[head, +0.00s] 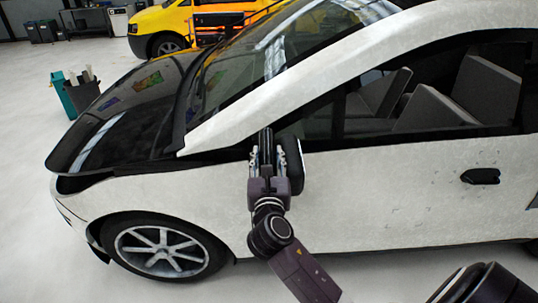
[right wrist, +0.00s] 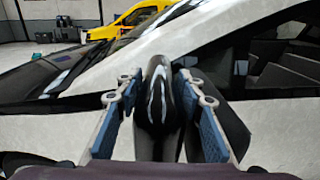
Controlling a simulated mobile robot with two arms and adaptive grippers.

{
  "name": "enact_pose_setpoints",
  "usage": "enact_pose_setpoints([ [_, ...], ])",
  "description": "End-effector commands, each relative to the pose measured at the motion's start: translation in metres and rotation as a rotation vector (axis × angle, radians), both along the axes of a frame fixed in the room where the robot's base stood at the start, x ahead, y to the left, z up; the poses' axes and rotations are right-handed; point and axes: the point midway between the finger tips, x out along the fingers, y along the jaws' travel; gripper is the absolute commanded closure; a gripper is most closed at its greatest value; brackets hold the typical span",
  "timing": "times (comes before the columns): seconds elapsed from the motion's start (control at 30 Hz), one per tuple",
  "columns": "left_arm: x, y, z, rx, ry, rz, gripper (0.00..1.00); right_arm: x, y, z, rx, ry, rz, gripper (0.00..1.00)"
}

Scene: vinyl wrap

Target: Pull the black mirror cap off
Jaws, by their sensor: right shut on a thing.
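The glossy black mirror cap (right wrist: 160,95) stands upright between the two blue-padded fingers of my right gripper (right wrist: 158,110) in the right wrist view. In the head view, my right gripper (head: 267,160) is beside the white car's door below the windshield pillar, shut on the cap (head: 265,143). The dark mirror body (head: 293,163) is just right of the fingers, and in the right wrist view it (right wrist: 228,125) shows behind the right finger. I cannot tell whether the cap still touches it. My left gripper is not in view.
The white car (head: 400,190) with a black hood (head: 120,110) fills most of the view. Its door handle (head: 480,176) is at right. A teal bin (head: 65,95) stands on the floor at left. A yellow vehicle (head: 170,22) is behind.

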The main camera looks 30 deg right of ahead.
Motion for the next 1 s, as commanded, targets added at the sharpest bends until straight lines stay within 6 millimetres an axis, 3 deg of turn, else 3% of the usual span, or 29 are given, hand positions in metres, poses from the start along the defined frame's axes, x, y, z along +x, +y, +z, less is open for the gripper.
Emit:
enact_pose_setpoints([
  [1.0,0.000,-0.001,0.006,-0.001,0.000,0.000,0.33,0.024,0.039,0.001,0.000,-0.001,-0.001,0.94],
])
